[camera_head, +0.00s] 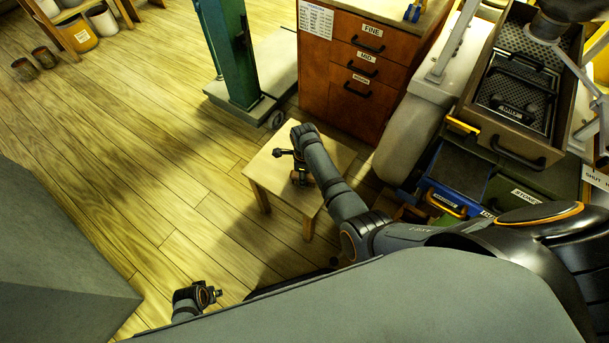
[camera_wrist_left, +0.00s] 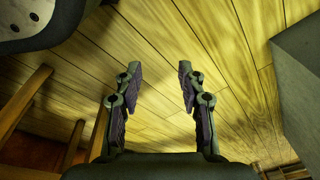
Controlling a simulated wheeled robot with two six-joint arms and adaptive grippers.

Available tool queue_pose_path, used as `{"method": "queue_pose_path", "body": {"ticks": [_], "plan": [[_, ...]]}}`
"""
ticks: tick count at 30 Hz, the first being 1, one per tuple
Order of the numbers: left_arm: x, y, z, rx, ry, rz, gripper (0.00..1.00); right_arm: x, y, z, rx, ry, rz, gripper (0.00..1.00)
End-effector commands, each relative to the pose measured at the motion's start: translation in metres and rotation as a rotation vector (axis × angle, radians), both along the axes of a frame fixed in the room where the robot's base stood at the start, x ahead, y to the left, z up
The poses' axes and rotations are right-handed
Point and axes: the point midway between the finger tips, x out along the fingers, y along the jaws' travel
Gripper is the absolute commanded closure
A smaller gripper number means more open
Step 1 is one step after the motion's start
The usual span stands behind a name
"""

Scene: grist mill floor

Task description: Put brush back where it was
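I cannot pick out the brush with certainty. A small blue item (camera_head: 413,12) lies on top of the wooden cabinet at the top, too small to identify. My right gripper (camera_head: 300,178) points down over the small light-wood stool (camera_head: 268,172). My own arm hides much of it, so I cannot tell whether it is open or holds anything. My left gripper (camera_head: 210,295) is low in the head view, left of the stool and over the floor. In the left wrist view its two fingers (camera_wrist_left: 160,88) are spread apart with nothing between them.
The wooden cabinet (camera_head: 313,70) has labelled drawers. Right of it are a blue-edged bin (camera_head: 455,195) and an open brown box (camera_head: 515,140) with a dark perforated tray. A green post (camera_head: 232,55) stands behind the stool. The floor (camera_head: 120,150) at left is mostly clear.

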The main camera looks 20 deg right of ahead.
Motion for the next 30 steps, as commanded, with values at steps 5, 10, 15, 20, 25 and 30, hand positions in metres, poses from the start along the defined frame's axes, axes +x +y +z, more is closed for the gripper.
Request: {"method": "queue_pose_path", "body": {"ticks": [5, 10, 15, 20, 25, 30], "plan": [[0.000, 0.000, 0.000, 0.000, 0.000, 0.000, 0.60, 0.000, 0.000, 0.000, 0.000, 0.000, 0.000, 0.41], [0.000, 0.000, 0.000, 0.000, 0.000, 0.000, 0.60, 0.000, 0.000, 0.000, 0.000, 0.000, 0.000, 0.41], [0.001, 0.000, 0.002, 0.000, -0.004, 0.000, 0.60, 0.000, 0.000, 0.003, 0.000, 0.000, 0.000, 0.41], [-0.018, 0.006, -0.016, 0.009, 0.002, -0.001, 0.60, 0.001, 0.000, 0.027, 0.000, -0.002, -0.001, 0.41], [-0.042, 0.011, -0.028, 0.015, 0.004, -0.002, 0.60, 0.001, 0.000, 0.070, 0.000, -0.004, -0.001, 0.41], [-0.059, 0.013, -0.034, 0.017, 0.009, -0.001, 0.60, 0.001, 0.000, 0.104, 0.001, -0.003, 0.000, 0.41]]}}
